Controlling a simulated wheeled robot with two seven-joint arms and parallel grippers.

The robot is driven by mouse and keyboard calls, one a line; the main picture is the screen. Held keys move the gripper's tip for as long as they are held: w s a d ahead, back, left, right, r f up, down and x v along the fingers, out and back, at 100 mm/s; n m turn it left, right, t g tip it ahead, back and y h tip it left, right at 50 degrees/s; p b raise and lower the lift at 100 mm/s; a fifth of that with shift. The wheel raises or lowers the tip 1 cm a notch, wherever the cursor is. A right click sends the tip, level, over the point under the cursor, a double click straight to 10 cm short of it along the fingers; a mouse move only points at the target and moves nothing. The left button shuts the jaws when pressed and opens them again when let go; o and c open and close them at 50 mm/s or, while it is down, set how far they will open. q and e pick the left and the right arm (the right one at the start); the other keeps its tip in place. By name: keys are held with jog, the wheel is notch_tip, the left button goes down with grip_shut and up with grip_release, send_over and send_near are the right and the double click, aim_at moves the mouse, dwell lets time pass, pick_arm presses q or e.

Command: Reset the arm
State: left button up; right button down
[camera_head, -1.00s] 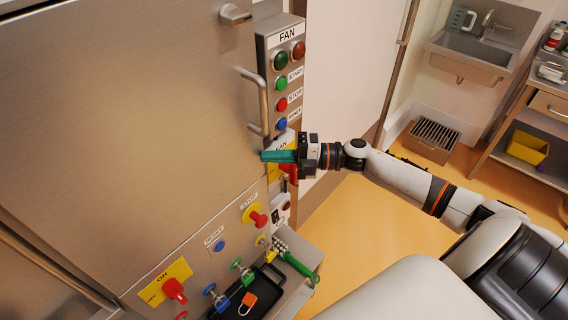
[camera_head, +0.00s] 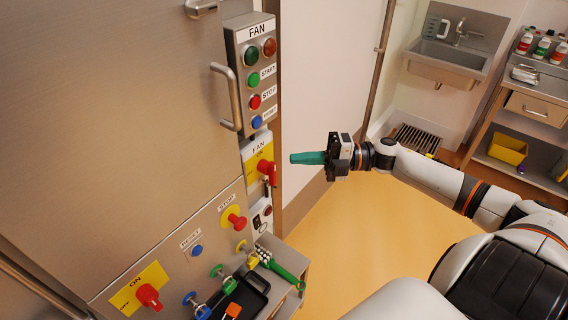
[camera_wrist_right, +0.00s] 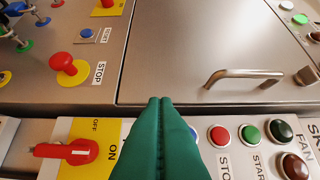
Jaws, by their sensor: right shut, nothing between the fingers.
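My right gripper (camera_head: 292,158), with green fingers, is shut and empty. In the head view it hangs in free air to the right of the fan control column, apart from it. In the right wrist view its shut fingertips (camera_wrist_right: 160,102) point toward the steel cabinet front, between the red rotary switch (camera_wrist_right: 68,151) and the fan push buttons (camera_wrist_right: 222,135). My left gripper is not in view.
The fan button box (camera_head: 252,75) and a door handle (camera_head: 227,97) stick out left of the gripper. Below are a red stop button (camera_head: 235,219) and a black tray (camera_head: 243,297). A sink (camera_head: 452,55) stands at the back right. Open floor lies below the arm.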

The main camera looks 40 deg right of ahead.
jog(key=d+f+m+t+h, duration=0.3)
jog(key=d+f+m+h, duration=0.3)
jog(key=f, duration=0.4)
jog(key=d+f+m+t+h, duration=0.35)
jog(key=f+m, duration=0.35)
jog(key=f, duration=0.3)
jog(key=s+f+m+g+h, duration=0.2)
jog(key=s+f+m+h, duration=0.15)
jog(key=f, duration=0.55)
jog(key=s+f+m+g+h, duration=0.2)
jog(key=s+f+m, duration=0.15)
jog(key=f, duration=0.45)
jog(key=s+a+f+m+g, duration=0.2)
jog(key=s+a+f+g, duration=0.15)
jog(key=s+f, duration=0.5)
jog(key=s+a+f+m+g, duration=0.25)
jog(key=s+a+f, duration=0.25)
jog(key=s+f, duration=0.3)
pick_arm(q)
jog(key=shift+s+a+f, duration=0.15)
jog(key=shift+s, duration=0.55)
pick_arm(e)
jog(key=s+a+f+m+g, duration=0.2)
jog(key=s+a+f+g, duration=0.3)
jog(key=s+a, duration=0.7)
notch_tip(320, 180, down, 2)
jog(key=shift+s+a+f, duration=0.1)
jog(key=shift+s+a, duration=0.3)
jog(key=shift+s, duration=0.85)
